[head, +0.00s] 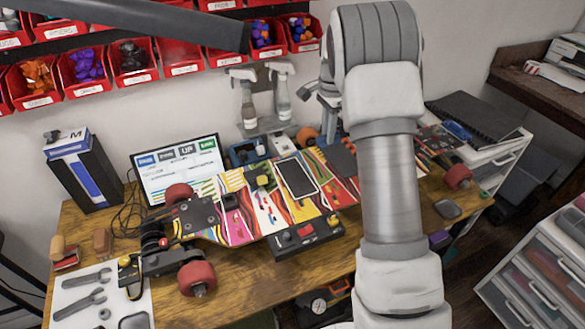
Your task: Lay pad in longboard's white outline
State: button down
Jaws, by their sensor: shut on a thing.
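The longboard (335,160) lies across the workbench, with a bright striped graphic and red wheels. A white outline (318,190) with rounded corners shows on its middle, around a dark grey rectangle (297,178). I cannot tell whether this dark area is a pad or the board's own surface. My arm stands in front of the right part of the longboard and hides some of it. My gripper and anything in it are not in view, and I cannot identify the pad for sure.
A black box with knobs (303,238) stands at the longboard's front edge. A monitor (180,168) and spray bottles (281,95) are behind it. Wrenches (82,302) lie on a white mat at left. Red bins (84,66) hang on the wall. A drawer unit (540,270) stands at right.

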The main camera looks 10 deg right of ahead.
jog(key=shift+w+r, duration=0.1)
jog(key=shift+w, duration=0.15)
send_over(286, 163)
notch_tip(286, 163, down, 7)
jog(key=shift+r, duration=0.1)
jog(key=shift+f, duration=2.2)
jog(key=c, duration=0.8)
grip_release()
jog(key=shift+r, duration=0.1)
